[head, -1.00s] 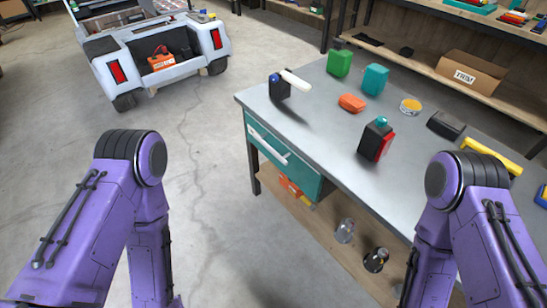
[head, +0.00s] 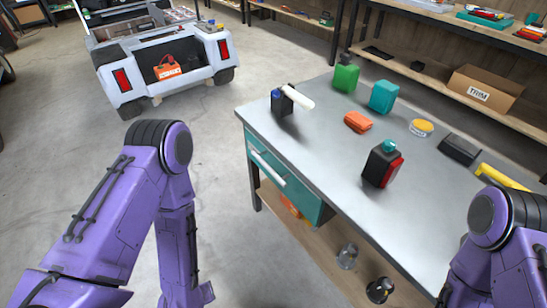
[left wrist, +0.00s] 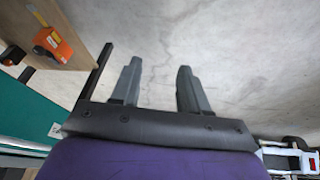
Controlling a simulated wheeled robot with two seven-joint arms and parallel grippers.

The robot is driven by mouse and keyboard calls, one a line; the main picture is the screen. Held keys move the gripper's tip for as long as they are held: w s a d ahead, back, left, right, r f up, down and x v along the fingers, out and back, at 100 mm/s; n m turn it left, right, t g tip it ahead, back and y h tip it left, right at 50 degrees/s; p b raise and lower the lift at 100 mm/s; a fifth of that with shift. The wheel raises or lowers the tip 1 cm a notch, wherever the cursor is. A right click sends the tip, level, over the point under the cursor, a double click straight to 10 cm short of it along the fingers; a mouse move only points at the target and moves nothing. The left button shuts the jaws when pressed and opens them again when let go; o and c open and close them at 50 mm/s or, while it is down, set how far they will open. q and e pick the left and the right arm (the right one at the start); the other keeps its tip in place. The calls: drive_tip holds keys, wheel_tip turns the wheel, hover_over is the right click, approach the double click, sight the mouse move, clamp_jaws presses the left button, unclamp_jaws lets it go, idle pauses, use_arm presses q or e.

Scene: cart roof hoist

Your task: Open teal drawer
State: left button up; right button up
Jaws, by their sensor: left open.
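The teal drawer (head: 308,196) is in the workbench's front, under the grey top, with a long white handle (head: 267,168). It looks shut in the head view. In the left wrist view a teal panel (left wrist: 30,118) shows at the left edge. My left gripper (left wrist: 158,75) is open and empty, with its two grey fingers apart over the concrete floor. It is beside the bench and not touching the handle. In the head view my left arm hangs at the lower left, with its gripper out of frame. My right gripper is not in view.
The bench top (head: 330,150) holds a black bottle with a teal cap (head: 382,164), an orange box (head: 358,122), green and teal containers and a black holder (head: 282,103). An orange item lies on the lower shelf. A white cart (head: 165,68) stands behind; floor left of the bench is clear.

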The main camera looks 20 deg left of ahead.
use_arm(q)
drive_tip(key=w+d+f+n+t+h+b, duration=0.2)
drive_tip(key=w+d+f+b, duration=0.25)
drive_tip(key=w, duration=0.45)
drive_tip(key=n+t+h+b, duration=0.4)
drive_tip(key=t+b, duration=0.4)
drive_tip(key=t, duration=0.2)
approach(266, 168)
drive_tip(key=x, duration=1)
drive_tip(key=shift+f+b, duration=0.15)
drive_tip(key=shift+b, duration=0.25)
drive_tip(key=shift+w+d, duration=0.1)
drive_tip(key=shift+w, duration=0.4)
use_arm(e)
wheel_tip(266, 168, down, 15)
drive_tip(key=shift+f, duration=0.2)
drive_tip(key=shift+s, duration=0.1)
use_arm(q)
clamp_jaws()
